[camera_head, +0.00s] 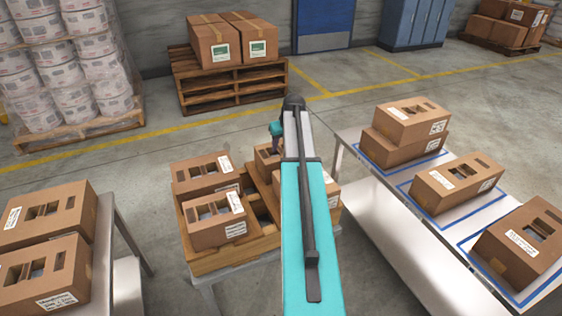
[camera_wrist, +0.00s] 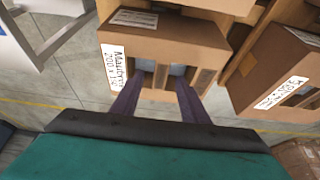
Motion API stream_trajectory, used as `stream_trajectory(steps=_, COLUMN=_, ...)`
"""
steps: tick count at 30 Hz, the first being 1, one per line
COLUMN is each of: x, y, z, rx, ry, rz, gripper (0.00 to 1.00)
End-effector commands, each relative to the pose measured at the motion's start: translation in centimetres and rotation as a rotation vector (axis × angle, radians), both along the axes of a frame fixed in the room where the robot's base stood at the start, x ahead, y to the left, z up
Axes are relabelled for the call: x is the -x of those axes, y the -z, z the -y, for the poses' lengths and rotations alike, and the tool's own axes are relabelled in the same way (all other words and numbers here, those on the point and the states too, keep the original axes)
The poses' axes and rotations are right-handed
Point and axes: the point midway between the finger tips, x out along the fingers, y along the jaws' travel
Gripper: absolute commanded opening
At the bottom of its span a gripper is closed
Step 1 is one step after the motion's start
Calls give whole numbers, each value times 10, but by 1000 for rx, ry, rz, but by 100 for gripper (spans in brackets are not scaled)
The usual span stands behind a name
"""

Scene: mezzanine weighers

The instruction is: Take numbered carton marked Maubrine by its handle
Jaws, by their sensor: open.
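A brown carton (camera_wrist: 180,38) with a white label reading Maubrine on its left side fills the upper middle of the wrist view. Its slots, with a handle bar between them, face my gripper (camera_wrist: 160,80). My gripper is open, its two dark fingers apart and their tips overlapping the slots in the picture. Whether they reach into the slots or touch the carton I cannot tell. In the head view my arm hides most of the gripper and part of the cartons below it, including a carton (camera_head: 265,160) in the wooden tray.
The wooden tray (camera_head: 235,257) also holds cartons at its left (camera_head: 205,174). Another labelled carton (camera_wrist: 270,70) stands close right in the wrist view. Cartons stand on a left table (camera_head: 103,235) and a right table (camera_head: 400,235).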

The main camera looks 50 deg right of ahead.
Motion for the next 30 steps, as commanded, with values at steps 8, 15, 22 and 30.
stream_trajectory(steps=8, x=-10, y=29, z=4, rx=0, ry=0, rz=-1, gripper=41)
stream_trajectory(steps=15, x=-15, y=42, z=6, rx=0, ry=0, rz=0, gripper=41)
stream_trajectory(steps=22, x=-14, y=42, z=6, rx=1, ry=1, rz=1, gripper=41)
stream_trajectory(steps=30, x=-14, y=41, z=6, rx=1, ry=1, rz=1, gripper=41)
